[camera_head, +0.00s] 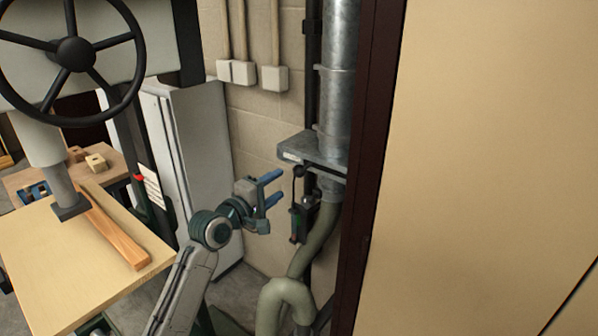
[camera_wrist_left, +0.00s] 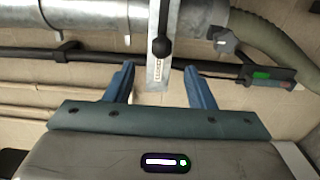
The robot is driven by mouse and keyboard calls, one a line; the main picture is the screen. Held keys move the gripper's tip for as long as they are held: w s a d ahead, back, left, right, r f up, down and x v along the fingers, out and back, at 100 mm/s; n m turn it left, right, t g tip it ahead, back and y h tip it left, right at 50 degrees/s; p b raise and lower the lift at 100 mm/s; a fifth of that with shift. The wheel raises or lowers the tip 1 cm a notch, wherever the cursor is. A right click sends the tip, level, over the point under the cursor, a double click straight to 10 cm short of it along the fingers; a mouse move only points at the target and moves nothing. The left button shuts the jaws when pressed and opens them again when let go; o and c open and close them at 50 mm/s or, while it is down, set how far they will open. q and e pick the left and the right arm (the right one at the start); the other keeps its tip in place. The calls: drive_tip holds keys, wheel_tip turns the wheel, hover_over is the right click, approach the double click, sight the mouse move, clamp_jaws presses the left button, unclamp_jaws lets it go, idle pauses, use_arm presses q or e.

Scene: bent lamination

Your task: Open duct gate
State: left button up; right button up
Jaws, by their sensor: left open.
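The duct gate (camera_head: 305,150) is a flat grey metal slide plate across the vertical galvanised duct (camera_head: 338,100). A black knob on a thin rod (camera_head: 298,171) is at its near left side. In the left wrist view the gate (camera_wrist_left: 172,30) is a narrow metal strip with a small label, and the black knob (camera_wrist_left: 161,47) is in front of it. My left gripper (camera_head: 279,187) is open and empty, its blue fingers pointing at the knob from the left. In the left wrist view the knob appears between and just beyond the fingertips (camera_wrist_left: 159,68). No contact shows. My right gripper is out of view.
A green flexible hose (camera_head: 318,238) hangs below the duct. A small control box (camera_head: 299,222) is beside it. A dark-edged tan panel (camera_head: 490,150) fills the right. A press table (camera_head: 75,265) with a wood strip (camera_head: 115,240) stands left.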

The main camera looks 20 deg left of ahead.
sight(295, 174)
use_arm(q)
drive_tip(key=b+x, duration=0.1)
drive_tip(key=x, duration=0.1)
drive_tip(key=b+x, duration=0.2)
drive_tip(key=x, duration=0.1)
drive_tip(key=b+x, duration=0.1)
drive_tip(key=x, duration=0.2)
drive_tip(key=shift+w+f, duration=0.25)
drive_tip(key=shift+f, duration=0.05)
drive_tip(key=shift+b+x, duration=0.55)
drive_tip(key=shift+x, duration=0.25)
drive_tip(key=shift+r, duration=0.15)
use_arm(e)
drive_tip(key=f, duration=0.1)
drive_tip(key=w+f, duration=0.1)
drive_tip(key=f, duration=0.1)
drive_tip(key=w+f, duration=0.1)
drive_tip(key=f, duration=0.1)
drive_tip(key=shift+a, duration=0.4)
use_arm(q)
clamp_jaws()
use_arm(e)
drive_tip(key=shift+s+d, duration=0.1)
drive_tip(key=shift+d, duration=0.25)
